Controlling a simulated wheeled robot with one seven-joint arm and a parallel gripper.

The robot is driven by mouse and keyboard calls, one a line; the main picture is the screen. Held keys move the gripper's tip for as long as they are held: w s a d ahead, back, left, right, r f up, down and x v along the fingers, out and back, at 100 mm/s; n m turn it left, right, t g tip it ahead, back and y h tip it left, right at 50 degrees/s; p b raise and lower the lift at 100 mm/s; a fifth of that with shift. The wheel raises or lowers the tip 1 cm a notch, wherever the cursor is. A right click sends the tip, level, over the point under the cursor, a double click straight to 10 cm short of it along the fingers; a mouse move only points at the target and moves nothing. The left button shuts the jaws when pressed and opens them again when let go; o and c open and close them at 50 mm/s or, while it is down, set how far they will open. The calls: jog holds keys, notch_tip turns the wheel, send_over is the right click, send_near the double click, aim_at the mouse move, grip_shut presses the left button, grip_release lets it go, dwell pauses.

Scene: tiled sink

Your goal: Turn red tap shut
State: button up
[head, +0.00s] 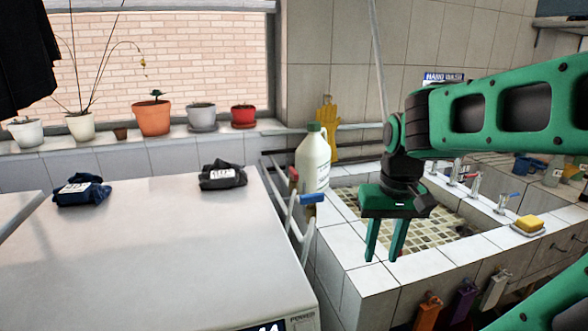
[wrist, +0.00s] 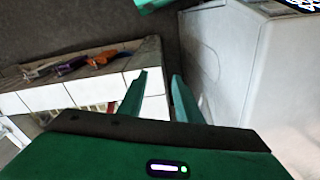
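A red-handled tap (head: 293,176) stands on a white pipe between the white machine and the sink in the head view. A blue-handled tap (head: 313,199) is just right of it and lower. A smaller tap with a reddish handle (head: 470,178) stands on the sink's far ledge, partly behind my arm. I cannot tell from these frames how far any handle is turned. My gripper (head: 384,256) points down over the near-left part of the sink, right of the red-handled tap and apart from it. Its fingers (wrist: 158,77) are apart with nothing between them.
The white machine (head: 160,240) fills the left, with dark folded cloths on top. A white bottle (head: 313,162) stands behind the pipe taps. The tiled sink rim (head: 370,275) lies below my gripper. Coloured items (head: 464,300) hang on its front. A yellow sponge (head: 529,224) is at right.

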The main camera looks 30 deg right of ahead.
jog(key=w+r+n+t, duration=0.1)
jog(key=w+r, duration=0.3)
jog(key=w, duration=0.5)
jog(key=w+r+n+t, duration=0.1)
jog(key=w+r, duration=0.4)
jog(key=w, duration=0.4)
jog(key=n+t, duration=0.2)
send_near(294, 170)
jog(key=shift+h, duration=0.3)
jog(key=x, duration=0.8)
jog(key=shift+w+a+f, duration=0.15)
jog(key=shift+a+f, duration=0.05)
jog(key=shift+a, duration=0.1)
jog(key=shift+c, duration=0.3)
grip_shut()
jog(key=shift+d, duration=0.35)
jog(key=shift+a+m, duration=0.25)
jog(key=shift+m, duration=0.05)
